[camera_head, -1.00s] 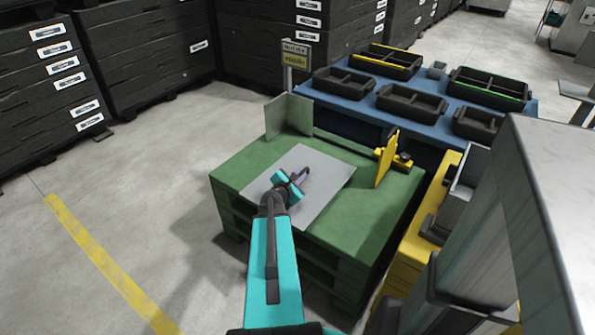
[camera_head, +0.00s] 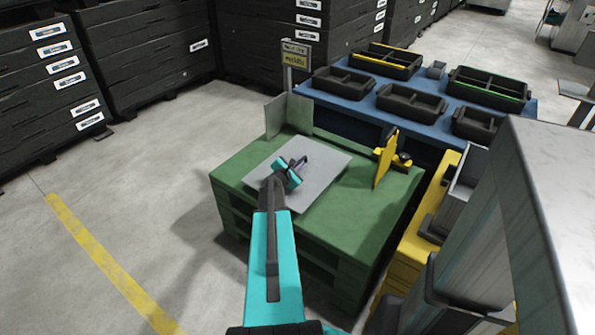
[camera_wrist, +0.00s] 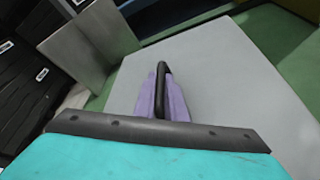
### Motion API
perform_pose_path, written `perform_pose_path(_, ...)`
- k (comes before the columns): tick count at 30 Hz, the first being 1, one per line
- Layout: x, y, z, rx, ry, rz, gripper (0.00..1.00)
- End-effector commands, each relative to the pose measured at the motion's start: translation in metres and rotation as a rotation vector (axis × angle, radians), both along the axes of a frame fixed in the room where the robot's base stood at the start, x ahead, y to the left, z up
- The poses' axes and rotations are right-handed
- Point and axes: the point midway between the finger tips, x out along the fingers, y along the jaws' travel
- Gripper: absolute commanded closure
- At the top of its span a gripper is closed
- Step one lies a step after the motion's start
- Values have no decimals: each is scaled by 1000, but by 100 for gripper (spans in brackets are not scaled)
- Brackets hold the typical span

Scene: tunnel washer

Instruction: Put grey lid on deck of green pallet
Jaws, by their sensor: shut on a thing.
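The grey lid (camera_head: 318,186) is a flat square plate over the deck of the green pallet (camera_head: 352,226). In the wrist view the lid (camera_wrist: 222,72) fills the middle and right. My gripper (camera_head: 297,165) is above the middle of the lid, shut on its black handle (camera_wrist: 162,88). The purple finger pads sit at the handle in the wrist view. I cannot tell whether the lid touches the deck or is a little above it. My arm hides part of the lid's near side.
A grey angled corner plate (camera_head: 289,115) stands at the pallet's back left corner. A yellow upright plate (camera_head: 385,163) stands at its right. A blue table (camera_head: 440,130) with several black bins lies behind. A yellow unit (camera_head: 413,262) is close on the right.

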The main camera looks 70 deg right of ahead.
Motion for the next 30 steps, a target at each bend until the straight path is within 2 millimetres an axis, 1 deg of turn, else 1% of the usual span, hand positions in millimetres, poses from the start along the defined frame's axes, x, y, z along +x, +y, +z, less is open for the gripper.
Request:
perform_pose_path(5,0,0,1,-1,1,1,100)
perform_pose_path(8,0,0,-4,-1,2,0,100)
perform_pose_path(15,0,0,-29,1,1,0,100)
perform_pose_path(18,0,0,-34,-1,2,1,100)
perform_pose_path(30,0,0,-37,-1,1,1,100)
